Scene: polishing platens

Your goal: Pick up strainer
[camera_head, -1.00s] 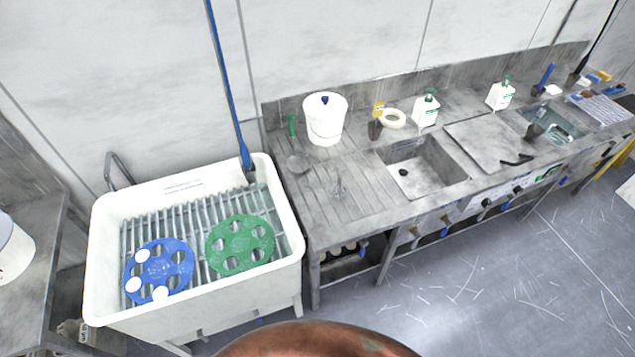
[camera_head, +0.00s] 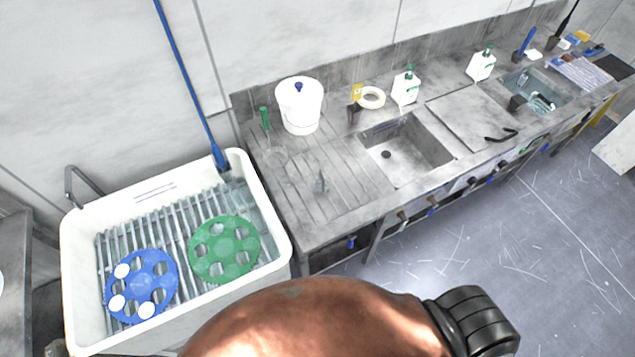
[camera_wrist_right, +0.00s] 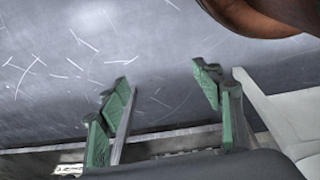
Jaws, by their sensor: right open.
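The strainer has a green handle (camera_head: 264,117) and a round, pale bowl that is hard to make out against the steel. It lies on the left end of the steel counter (camera_head: 330,205), beside the white lidded bucket (camera_head: 299,107). In the right wrist view my right gripper (camera_wrist_right: 163,90) has its green-padded fingers spread apart with nothing between them. That view shows grey scratched floor beyond the fingers and no strainer. My right gripper is outside the head view. My left gripper is in neither view.
A white tub (camera_head: 82,270) with a blue disc (camera_head: 143,287) and a green disc (camera_head: 224,250) stands left of the counter. A sink (camera_head: 405,150), white tape roll (camera_head: 371,98) and pump bottle (camera_head: 406,87) are right of the strainer.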

